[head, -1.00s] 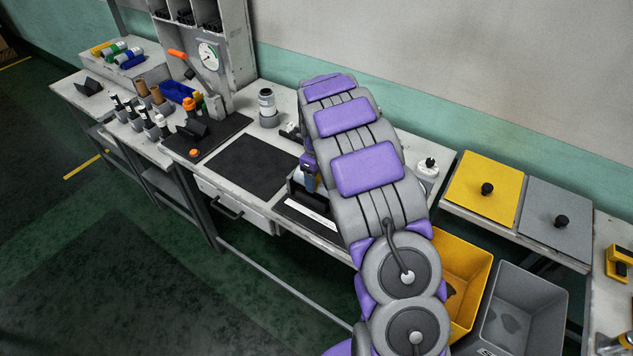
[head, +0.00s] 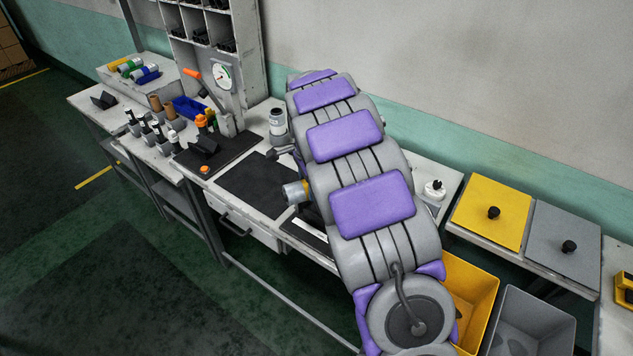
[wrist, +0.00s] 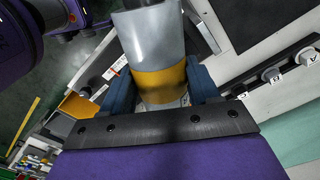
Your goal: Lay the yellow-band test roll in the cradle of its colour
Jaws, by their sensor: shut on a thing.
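My gripper (wrist: 160,88) is shut on the yellow-band test roll (wrist: 150,40), a pale grey cylinder with a yellow band (wrist: 162,84) between the blue-grey fingers. In the head view the roll (head: 296,192) shows at the left side of my arm, above the bench near the dark mat; my gripper is mostly hidden behind the arm. At the far left, a raised grey box (head: 165,88) carries yellow (head: 117,65), green (head: 128,68) and blue (head: 148,77) cradle-like pieces, with pale rolls among them. Whether the yellow one is empty is too small to tell.
A lever press with a dial (head: 221,77), a blue bin (head: 190,107) and several bottles stand between the mat (head: 250,185) and the grey box. A grey canister (head: 277,125) stands behind the mat. Yellow (head: 492,212) and grey (head: 563,243) lidded panels are at right.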

